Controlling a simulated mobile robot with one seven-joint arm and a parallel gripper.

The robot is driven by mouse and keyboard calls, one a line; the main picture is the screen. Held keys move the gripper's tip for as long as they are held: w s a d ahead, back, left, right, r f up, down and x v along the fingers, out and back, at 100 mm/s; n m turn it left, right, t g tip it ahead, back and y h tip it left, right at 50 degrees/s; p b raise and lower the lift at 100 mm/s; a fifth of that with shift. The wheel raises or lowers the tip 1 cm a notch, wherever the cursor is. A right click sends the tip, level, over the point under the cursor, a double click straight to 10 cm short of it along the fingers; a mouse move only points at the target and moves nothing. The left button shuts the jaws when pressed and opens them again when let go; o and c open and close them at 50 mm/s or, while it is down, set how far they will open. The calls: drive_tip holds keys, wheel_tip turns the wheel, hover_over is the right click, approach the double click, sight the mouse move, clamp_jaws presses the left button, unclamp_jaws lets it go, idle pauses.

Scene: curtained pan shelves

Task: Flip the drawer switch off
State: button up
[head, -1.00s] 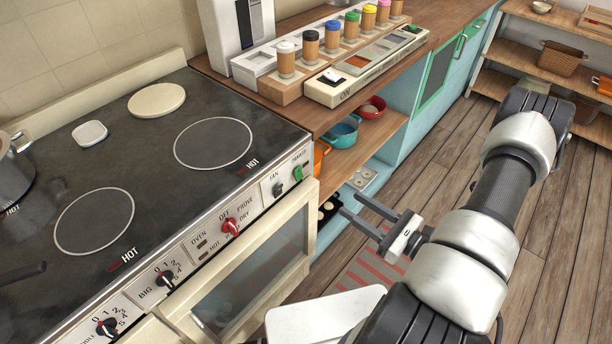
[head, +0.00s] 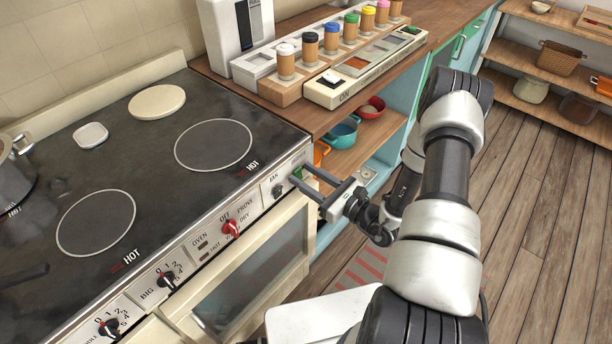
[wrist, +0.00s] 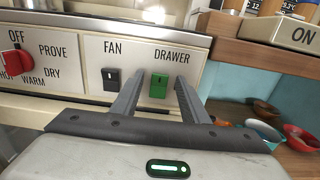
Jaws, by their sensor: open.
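The drawer switch (wrist: 158,86) is a green rocker under the word DRAWER on the stove's cream front panel. In the head view the green switch (head: 297,173) is partly covered by my gripper (head: 303,173), whose fingertips are at the right end of the panel. My gripper is open, with nothing held. I cannot tell whether a finger touches the switch.
A black fan switch (wrist: 112,80) is just left of the drawer switch. A red oven knob (wrist: 15,64) is further left. A wooden shelf (head: 352,152) with pans (head: 342,133) adjoins the stove on the right. Floor (head: 530,230) is clear at right.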

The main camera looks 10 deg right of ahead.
clamp_jaws()
drive_tip(key=f+t+b, duration=0.1)
drive_tip(key=b, duration=0.3)
drive_tip(key=shift+f+y, duration=0.3)
drive_tip(key=shift+y, duration=0.1)
drive_tip(key=t+b, duration=0.1)
drive_tip(key=b, duration=0.2)
drive_tip(key=shift+f+y, duration=0.15)
drive_tip(key=shift+y, duration=0.25)
drive_tip(key=shift+s+r+t+y+b, duration=0.1)
drive_tip(key=shift+r+t+y+b, duration=0.2)
drive_tip(key=shift+t+b, duration=0.2)
unclamp_jaws()
